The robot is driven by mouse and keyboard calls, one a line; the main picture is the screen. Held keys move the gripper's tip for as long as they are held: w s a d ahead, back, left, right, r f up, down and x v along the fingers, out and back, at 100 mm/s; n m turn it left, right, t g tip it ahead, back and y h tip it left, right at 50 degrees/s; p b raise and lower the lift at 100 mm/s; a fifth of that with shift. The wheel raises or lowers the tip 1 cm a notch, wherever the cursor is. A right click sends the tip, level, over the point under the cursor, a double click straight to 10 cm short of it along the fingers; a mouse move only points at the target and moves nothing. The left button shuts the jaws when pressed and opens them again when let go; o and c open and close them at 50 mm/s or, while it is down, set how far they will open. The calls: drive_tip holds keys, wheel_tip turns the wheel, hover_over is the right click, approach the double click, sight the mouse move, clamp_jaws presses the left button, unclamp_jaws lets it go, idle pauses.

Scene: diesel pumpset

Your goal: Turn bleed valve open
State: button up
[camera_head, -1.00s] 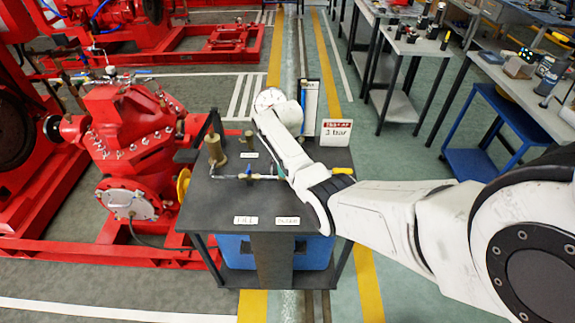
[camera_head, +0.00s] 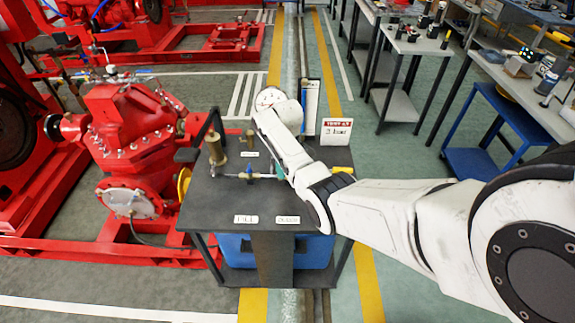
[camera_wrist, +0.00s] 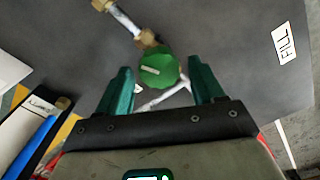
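A round green knob (camera_wrist: 159,70) with a pale mark on its top sits on a brass and silver pipe line in the wrist view. I take it to be the bleed valve. My gripper (camera_wrist: 161,78) has its two green fingers apart, one on each side of the knob. Gaps show between the knob and both fingers, so it is not clamped. In the head view a bit of green (camera_head: 280,172) shows beside my arm on the dark bench top (camera_head: 205,205); my arm hides much of the knob area there.
A FILL label (camera_wrist: 284,43) lies near the knob. A red pump (camera_head: 130,140) stands left of the bench.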

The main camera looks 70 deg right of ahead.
drive_tip(key=shift+o, duration=0.2)
wheel_tip(320, 180, up, 11)
drive_tip(key=shift+f+b, duration=0.15)
drive_tip(key=shift+b, duration=0.2)
idle(0.6)
drive_tip(key=shift+n, duration=0.3)
drive_tip(key=a+f, duration=0.3)
drive_tip(key=a, duration=0.3)
drive_tip(key=s+a+f, duration=0.1)
drive_tip(key=a+f, duration=0.3)
drive_tip(key=a, duration=0.3)
drive_tip(key=s+a+f+b, duration=0.1)
drive_tip(key=a+f, duration=0.2)
drive_tip(key=a, duration=0.4)
drive_tip(key=shift+a+f, duration=0.15)
drive_tip(key=shift+a, duration=0.05)
drive_tip(key=s+a+t+b, duration=0.1)
drive_tip(key=s+a, duration=1.4)
drive_tip(key=s, duration=0.1)
drive_tip(key=shift+a, duration=0.2)
